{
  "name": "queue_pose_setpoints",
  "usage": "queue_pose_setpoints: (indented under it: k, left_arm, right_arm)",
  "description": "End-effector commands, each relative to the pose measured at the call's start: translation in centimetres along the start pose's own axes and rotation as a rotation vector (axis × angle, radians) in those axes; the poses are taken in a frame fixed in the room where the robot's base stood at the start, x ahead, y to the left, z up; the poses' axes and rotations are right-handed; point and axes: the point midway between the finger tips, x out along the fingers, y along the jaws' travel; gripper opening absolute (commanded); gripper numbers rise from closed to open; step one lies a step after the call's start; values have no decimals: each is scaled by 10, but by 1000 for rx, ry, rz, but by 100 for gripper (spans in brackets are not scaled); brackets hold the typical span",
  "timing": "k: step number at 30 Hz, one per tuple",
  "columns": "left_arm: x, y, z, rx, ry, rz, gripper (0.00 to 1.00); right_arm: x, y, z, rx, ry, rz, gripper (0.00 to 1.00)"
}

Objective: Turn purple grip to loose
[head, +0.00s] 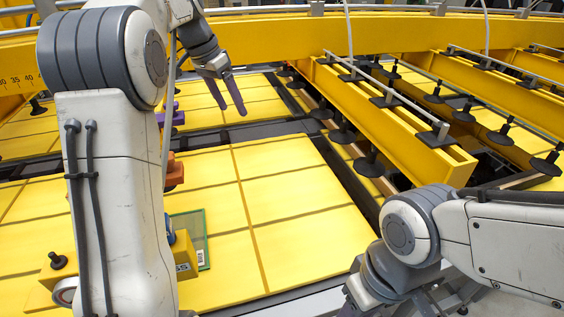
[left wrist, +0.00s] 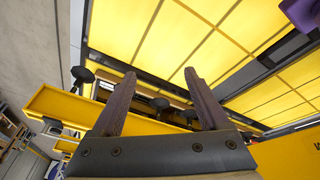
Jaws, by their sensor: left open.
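The purple grip (head: 172,118) shows in the head view at the upper left, partly hidden behind my left arm. A purple part, probably the same grip, is cut off at the top right corner of the left wrist view (left wrist: 302,14). My left gripper (head: 229,110) is open and empty, above the yellow panels and to the right of the purple grip, apart from it. Its two spread fingers also show in the left wrist view (left wrist: 160,76) with nothing between them. My right arm comes in at the lower right; its fingers are not visible.
An orange grip (head: 175,171) and a blue grip (head: 169,230) stand nearer, beside my left arm. A yellow beam (head: 395,125) with black suction cups (head: 369,163) lies to the right. Flat yellow panels (head: 293,210) fill the middle.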

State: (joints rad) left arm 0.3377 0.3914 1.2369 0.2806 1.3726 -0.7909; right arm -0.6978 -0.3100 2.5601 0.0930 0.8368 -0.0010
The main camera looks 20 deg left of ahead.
Motion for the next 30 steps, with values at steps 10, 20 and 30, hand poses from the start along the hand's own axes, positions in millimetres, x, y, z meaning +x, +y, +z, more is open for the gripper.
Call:
queue_pose_setpoints:
  k: [10,20,30]
  left_arm:
    - [40,61,2,14,-38,21,78]
    - [73,116,16,27,-74,34,78]
    - [93,150,29,36,-98,38,78]
  right_arm:
    - [21,2,1,0,0,0,50]
    - [38,3,2,0,0,0,50]
    - [47,3,2,0,0,0,50]
